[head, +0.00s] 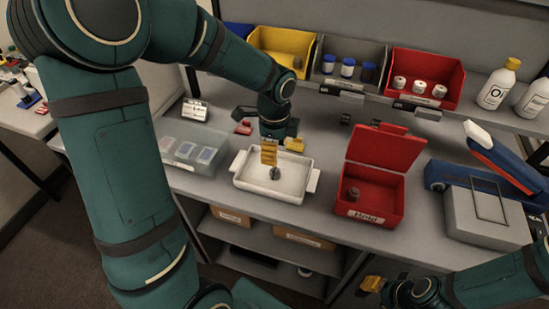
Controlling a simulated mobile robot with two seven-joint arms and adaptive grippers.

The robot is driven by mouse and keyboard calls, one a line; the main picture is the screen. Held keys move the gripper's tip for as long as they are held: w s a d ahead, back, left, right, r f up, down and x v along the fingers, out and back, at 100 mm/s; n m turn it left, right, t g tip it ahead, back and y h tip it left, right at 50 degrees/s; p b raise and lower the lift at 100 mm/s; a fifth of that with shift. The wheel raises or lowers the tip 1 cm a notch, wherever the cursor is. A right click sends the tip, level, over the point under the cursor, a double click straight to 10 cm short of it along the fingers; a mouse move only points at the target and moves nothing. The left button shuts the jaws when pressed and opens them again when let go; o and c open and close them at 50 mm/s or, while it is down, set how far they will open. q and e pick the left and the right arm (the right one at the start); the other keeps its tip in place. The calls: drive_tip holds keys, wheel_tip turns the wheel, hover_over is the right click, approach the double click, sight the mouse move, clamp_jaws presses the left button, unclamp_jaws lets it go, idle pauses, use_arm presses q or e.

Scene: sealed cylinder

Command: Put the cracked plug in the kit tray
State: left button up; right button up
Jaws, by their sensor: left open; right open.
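A small dark grey plug-like piece (275,174) lies in the white two-handled tray (252,186), which seems to be the kit tray. Cracks on the piece are too small to make out. My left gripper (269,161), with yellow fingers, points down over the tray, just above the dark piece. It is open, and its fingers partly cover the tray's back. Another dark, rounded piece (353,194) sits in the open red box (366,212) with a label on its front. My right gripper (371,288) is open and empty at the lower right, in front of the bench.
A clear bin (178,149) with blue-and-white packets stands left of the tray. Yellow (283,43), grey and red bins stand on the back shelf with bottles (496,85). A grey case (487,217) and blue tool stand at right.

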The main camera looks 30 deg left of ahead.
sight(274, 169)
use_arm(q)
drive_tip(key=shift+r, duration=1.55)
use_arm(e)
drive_tip(key=shift+s+r, duration=0.1)
drive_tip(key=shift+r, duration=0.25)
